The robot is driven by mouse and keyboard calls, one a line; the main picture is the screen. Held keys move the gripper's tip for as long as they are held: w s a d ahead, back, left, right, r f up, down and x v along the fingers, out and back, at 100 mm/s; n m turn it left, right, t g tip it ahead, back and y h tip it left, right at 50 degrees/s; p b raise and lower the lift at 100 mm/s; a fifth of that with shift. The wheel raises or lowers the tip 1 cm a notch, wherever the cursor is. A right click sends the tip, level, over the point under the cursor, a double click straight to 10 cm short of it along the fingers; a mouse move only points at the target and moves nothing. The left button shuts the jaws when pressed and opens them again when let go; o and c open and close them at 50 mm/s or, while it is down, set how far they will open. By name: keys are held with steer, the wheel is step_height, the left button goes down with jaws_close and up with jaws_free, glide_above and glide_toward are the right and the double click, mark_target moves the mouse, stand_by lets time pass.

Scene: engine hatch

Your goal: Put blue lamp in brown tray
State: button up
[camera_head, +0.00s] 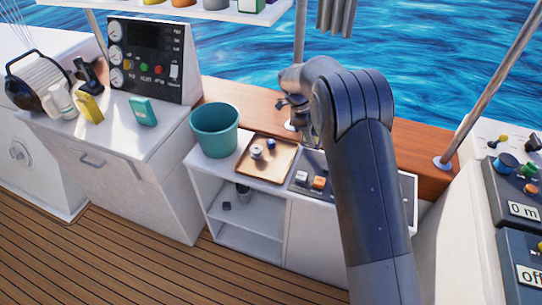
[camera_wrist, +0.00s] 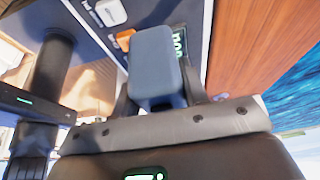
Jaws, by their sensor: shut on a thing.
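My gripper (camera_head: 285,104) is raised above the back of the counter in the head view, up and to the right of the brown tray. In the wrist view my gripper (camera_wrist: 158,90) is shut on a blue, rounded block, which looks like the blue lamp (camera_wrist: 155,55). The held lamp cannot be made out clearly in the head view. The brown tray (camera_head: 268,174) lies flat on the white counter. A small pale round piece (camera_head: 257,152) and a small dark blue piece (camera_head: 271,144) sit in it.
A teal bucket (camera_head: 214,132) stands left of the tray. A dark panel with a white switch (camera_head: 301,177) and an orange switch (camera_head: 319,182) lies to its right, partly hidden by my arm. The tray's front part is bare. Small items sit on the shelf below.

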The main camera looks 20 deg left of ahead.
steer(key=a+f, duration=0.2)
steer(key=a, duration=0.1)
steer(key=a+f, duration=0.2)
steer(key=a, duration=0.2)
steer(key=a+f, duration=0.2)
steer(key=a, duration=0.2)
steer(key=shift+f, duration=2.3)
steer(key=shift+f, duration=0.1)
steer(key=o, duration=1.1)
